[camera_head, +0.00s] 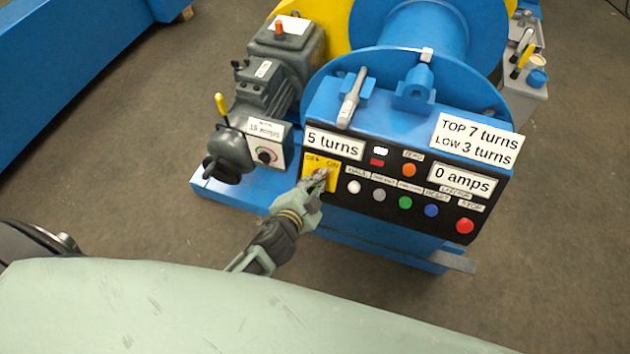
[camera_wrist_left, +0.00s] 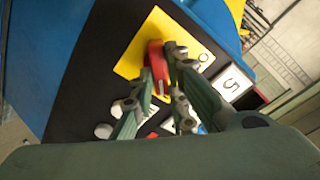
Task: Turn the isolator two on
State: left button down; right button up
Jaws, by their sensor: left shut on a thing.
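The isolator is a yellow plate (camera_head: 333,182) with OFF and ON lettering at the left end of the black control panel. Its red handle (camera_wrist_left: 156,66) stands out in the wrist view, between my fingers. My left gripper (camera_head: 319,177) reaches the plate from below. In the wrist view the left gripper (camera_wrist_left: 159,68) is shut on the red handle, one finger on each side. In the head view the fingers hide most of the handle, so I cannot tell which mark it points to. My right gripper is not in view.
The panel carries several buttons, including green (camera_head: 405,202), blue (camera_head: 431,210) and red (camera_head: 464,226), to the right of my gripper. Signs read 5 turns (camera_head: 334,144) and 0 amps (camera_head: 462,180). A grey motor (camera_head: 262,95) and handwheel (camera_head: 228,155) stand at the left.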

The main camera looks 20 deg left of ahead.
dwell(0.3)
pick_arm(q)
jog(key=c, duration=1.7)
grip_release()
jog(key=v, duration=1.2)
